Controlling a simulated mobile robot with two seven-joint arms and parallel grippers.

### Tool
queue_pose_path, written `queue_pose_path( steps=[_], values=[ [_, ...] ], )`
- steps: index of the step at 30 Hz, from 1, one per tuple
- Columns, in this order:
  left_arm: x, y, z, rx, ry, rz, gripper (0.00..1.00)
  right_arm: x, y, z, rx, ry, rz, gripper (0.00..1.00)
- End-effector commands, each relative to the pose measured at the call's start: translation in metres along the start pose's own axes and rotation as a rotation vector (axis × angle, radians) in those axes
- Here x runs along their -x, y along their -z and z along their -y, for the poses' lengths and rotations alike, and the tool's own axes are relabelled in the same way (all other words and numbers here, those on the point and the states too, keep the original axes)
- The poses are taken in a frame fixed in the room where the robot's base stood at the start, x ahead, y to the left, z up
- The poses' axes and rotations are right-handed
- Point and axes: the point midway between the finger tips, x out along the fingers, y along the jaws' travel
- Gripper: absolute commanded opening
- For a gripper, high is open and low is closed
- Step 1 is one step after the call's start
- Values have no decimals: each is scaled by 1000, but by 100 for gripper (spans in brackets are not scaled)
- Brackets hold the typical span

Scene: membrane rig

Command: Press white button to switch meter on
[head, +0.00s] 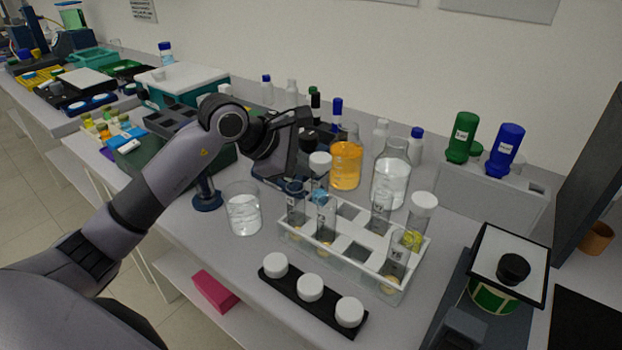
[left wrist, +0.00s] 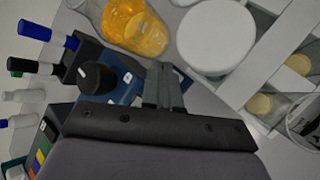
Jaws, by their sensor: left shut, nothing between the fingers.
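My left arm comes in from the left in the head view, and its gripper (head: 300,150) is over a dark blue device (head: 270,178), which may be the meter and is mostly hidden behind the gripper. In the left wrist view my closed fingers (left wrist: 165,75) hold nothing and lie beside the blue device (left wrist: 122,92). A black round part (left wrist: 95,78) sits on that device. A small white spot (left wrist: 127,76) shows there and may be the white button; I cannot tell whether the fingers touch it. My right gripper is out of view.
A flask with orange liquid (head: 346,165) and a clear bottle (head: 390,180) stand close right of the gripper. A beaker (head: 243,210) is in front. A tube rack (head: 345,252) and a black strip with white caps (head: 325,305) are nearer the front edge.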

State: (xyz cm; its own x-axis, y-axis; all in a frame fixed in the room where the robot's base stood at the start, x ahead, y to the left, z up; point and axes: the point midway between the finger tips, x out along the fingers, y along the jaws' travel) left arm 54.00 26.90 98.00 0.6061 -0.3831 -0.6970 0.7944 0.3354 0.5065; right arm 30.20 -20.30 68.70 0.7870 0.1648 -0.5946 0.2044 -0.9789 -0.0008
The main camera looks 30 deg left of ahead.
Motion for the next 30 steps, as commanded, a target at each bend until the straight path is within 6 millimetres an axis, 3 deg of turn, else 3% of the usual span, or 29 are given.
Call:
queue_pose_path(
  steps=[8,24,30],
  values=[
    [2,-1,-1,-1,-1,0,0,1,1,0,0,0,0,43],
    [38,-28,-28,-3,-2,-1,0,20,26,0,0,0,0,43],
    [42,-31,-30,0,0,0,0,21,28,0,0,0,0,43]
  ],
)
